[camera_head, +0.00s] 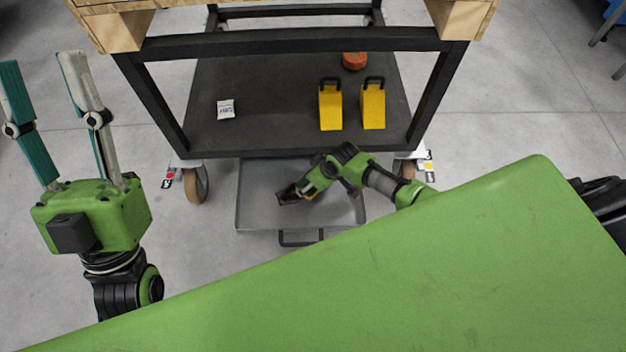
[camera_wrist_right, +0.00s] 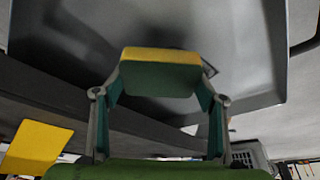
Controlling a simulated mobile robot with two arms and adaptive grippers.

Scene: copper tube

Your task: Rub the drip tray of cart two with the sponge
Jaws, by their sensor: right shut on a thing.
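The drip tray (camera_head: 255,217), a shallow grey metal tray with a black front handle, sticks out on the floor from under the black cart's lower shelf. It also fills the upper part of the right wrist view (camera_wrist_right: 240,45). My right gripper (camera_head: 288,195) is over the tray, low inside its rim. In the right wrist view it is shut on the sponge (camera_wrist_right: 160,56), a yellow and green block held between both fingers. A dark shadow lies beside the sponge on the tray; I cannot tell if they touch. My left gripper (camera_head: 40,65) is open and empty at the left.
The cart's lower shelf (camera_head: 270,115) holds two yellow blocks with black handles (camera_head: 330,105), (camera_head: 373,105), an orange round object (camera_head: 354,61) and a white label (camera_head: 225,109). A caster (camera_head: 195,185) stands left of the tray. The floor at left is clear.

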